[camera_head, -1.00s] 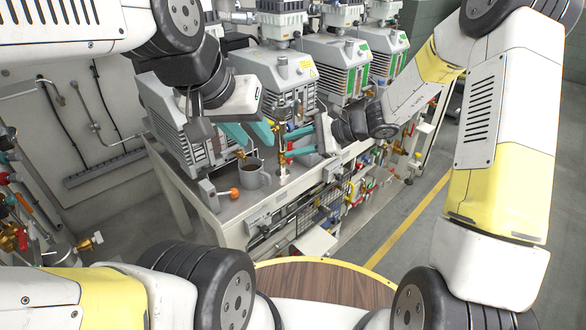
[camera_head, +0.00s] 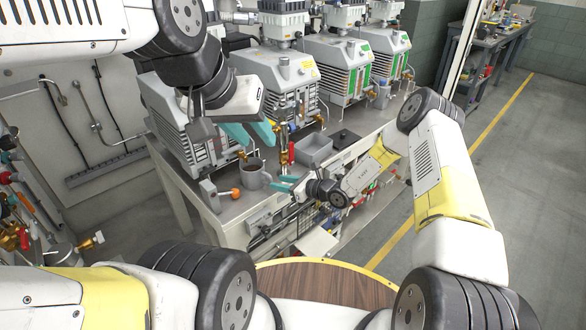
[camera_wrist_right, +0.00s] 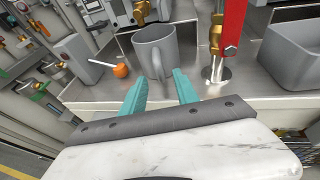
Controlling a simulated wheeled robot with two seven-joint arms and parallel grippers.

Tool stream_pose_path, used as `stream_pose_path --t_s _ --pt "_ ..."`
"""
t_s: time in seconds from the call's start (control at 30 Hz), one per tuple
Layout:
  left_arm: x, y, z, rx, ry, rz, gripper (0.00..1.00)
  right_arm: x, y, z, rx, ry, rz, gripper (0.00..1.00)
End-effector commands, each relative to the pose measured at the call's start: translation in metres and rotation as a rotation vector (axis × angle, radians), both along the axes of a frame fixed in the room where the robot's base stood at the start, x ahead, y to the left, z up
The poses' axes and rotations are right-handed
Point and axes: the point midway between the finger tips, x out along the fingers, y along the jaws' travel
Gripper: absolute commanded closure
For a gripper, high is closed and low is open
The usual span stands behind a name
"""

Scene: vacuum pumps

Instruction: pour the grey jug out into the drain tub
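The grey jug (camera_head: 252,178) stands upright on the bench beside a pump, with a dark inside. In the right wrist view the jug (camera_wrist_right: 150,45) has its handle turned towards me. My right gripper (camera_wrist_right: 160,82) is open, its teal fingers just short of the handle and on either side of it; it also shows low at the bench edge in the head view (camera_head: 284,183). The grey drain tub (camera_head: 318,149) sits to the right of the jug and also shows in the right wrist view (camera_wrist_right: 297,50). My left gripper (camera_head: 252,134) is open and empty above and behind the jug.
A brass valve with a red handle (camera_wrist_right: 234,25) stands between jug and tub. A grey box with an orange-knobbed lever (camera_wrist_right: 121,71) is left of the jug. Several pumps (camera_head: 285,80) line the back of the bench.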

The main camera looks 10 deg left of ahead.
Motion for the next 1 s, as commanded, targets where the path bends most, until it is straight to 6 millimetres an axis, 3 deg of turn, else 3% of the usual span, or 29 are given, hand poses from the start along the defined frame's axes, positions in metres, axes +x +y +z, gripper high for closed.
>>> stream_pose_path --t_s 0.5,0.97,1.0 --pt "0.000 0.000 0.000 0.000 0.000 0.000 0.64 0.019 0.040 -0.013 -0.001 -0.001 0.002 0.64" --pt "0.000 0.000 0.000 0.000 0.000 0.000 0.64 0.021 0.045 -0.015 0.000 -0.001 0.001 0.64" --pt "0.000 0.000 0.000 0.000 0.000 0.000 0.64 0.021 0.045 -0.015 0.000 -0.001 0.001 0.70"
